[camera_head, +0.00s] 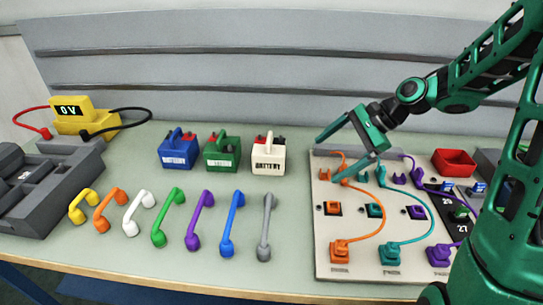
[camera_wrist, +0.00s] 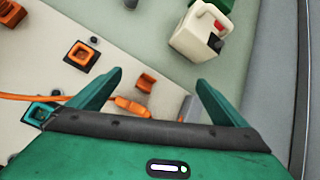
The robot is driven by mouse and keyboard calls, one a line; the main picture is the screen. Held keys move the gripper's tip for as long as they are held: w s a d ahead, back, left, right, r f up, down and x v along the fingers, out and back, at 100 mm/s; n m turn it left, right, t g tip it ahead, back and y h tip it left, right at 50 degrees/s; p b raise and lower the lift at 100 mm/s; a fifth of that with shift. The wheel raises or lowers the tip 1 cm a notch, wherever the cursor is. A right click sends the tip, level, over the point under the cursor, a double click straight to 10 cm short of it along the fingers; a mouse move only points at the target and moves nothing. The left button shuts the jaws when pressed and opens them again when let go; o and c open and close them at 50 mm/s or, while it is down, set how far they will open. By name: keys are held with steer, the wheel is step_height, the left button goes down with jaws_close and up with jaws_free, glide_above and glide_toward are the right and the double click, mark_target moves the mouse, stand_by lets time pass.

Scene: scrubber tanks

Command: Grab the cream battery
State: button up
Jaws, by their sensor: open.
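The cream battery (camera_head: 268,156) stands upright on the table, at the right end of a row with a green battery (camera_head: 222,155) and a blue battery (camera_head: 178,151). It has a red part and a dark part on top and a label on its front. It also shows in the wrist view (camera_wrist: 194,36), beyond my fingertips and apart from them. My gripper (camera_head: 346,157) is open and empty, to the right of the cream battery, over the back left of the pale board. Both fingers show in the wrist view (camera_wrist: 150,82).
The pale board (camera_head: 330,230) holds orange, teal and purple plugs with cables. A red bin (camera_head: 454,162) stands at right. Several coloured handle-shaped pieces lie in front of the batteries. A yellow meter (camera_head: 82,119) stands at left. The table between the cream battery and the board is clear.

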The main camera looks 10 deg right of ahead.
mark_target(275, 147)
steer(key=w+a+r+m+y, duration=0.3)
steer(key=w+a+m+y, duration=0.2)
steer(key=w+a, duration=0.1)
steer(key=shift+x, duration=5.15)
steer(key=shift+w+r, duration=0.1)
steer(key=c, duration=2.2)
steer(key=shift+r, duration=0.1)
